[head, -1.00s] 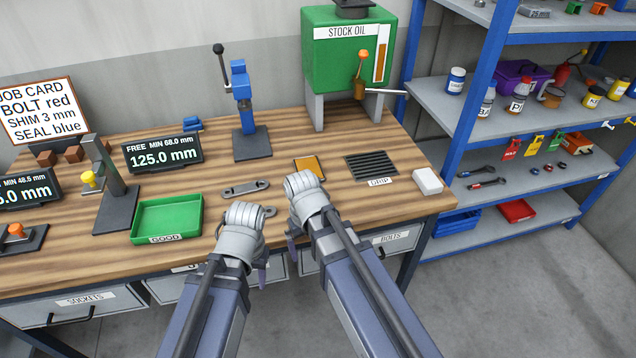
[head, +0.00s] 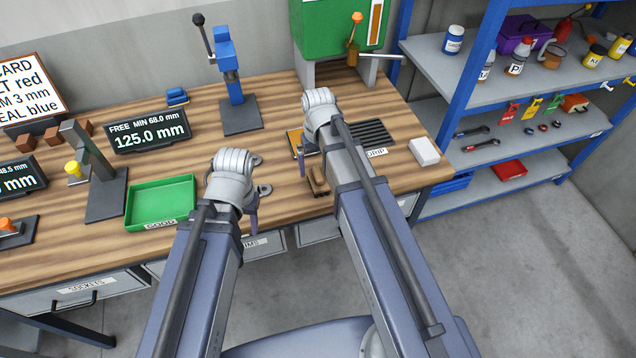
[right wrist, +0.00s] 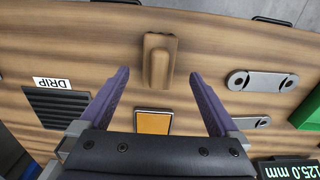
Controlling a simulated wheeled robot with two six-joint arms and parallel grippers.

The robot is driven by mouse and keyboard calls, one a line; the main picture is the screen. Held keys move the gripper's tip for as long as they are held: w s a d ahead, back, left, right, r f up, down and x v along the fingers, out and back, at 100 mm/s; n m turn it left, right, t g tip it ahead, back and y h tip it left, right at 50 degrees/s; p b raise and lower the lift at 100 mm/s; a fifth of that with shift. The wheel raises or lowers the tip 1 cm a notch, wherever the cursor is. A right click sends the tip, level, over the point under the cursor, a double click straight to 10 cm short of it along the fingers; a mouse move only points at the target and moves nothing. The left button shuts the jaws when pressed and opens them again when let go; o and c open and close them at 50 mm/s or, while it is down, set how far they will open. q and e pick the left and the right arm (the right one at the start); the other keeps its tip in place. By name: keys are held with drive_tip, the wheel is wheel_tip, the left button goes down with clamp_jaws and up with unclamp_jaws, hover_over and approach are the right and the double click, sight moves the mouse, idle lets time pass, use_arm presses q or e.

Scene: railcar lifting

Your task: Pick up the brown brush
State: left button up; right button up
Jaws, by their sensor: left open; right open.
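The brown brush (head: 317,181) lies on the wooden bench near its front edge, partly hidden by my right arm in the head view. In the right wrist view the brush (right wrist: 159,60) shows whole, lying between the lines of my two purple fingers and a little beyond their tips. My right gripper (right wrist: 158,78) is open and empty, with the brush apart from both fingers. In the head view my right gripper (head: 308,160) is over the bench, mostly hidden by its own wrist. My left gripper (head: 245,215) is open near the bench's front edge, left of the brush.
An orange pad (right wrist: 153,122) and a dark drip grate (head: 372,133) lie near the brush. Grey link-shaped parts (right wrist: 262,81) lie beside it. A green tray (head: 162,201) is to the left and a white block (head: 424,151) to the right.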

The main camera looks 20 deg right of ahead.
sight(318, 172)
drive_tip(key=shift+f, duration=0.1)
wheel_tip(318, 172, down, 5)
drive_tip(key=b, duration=0.5)
drive_tip(key=shift+w+d+f, duration=0.1)
drive_tip(key=shift+w+f, duration=0.05)
drive_tip(key=shift+c, duration=0.4)
clamp_jaws()
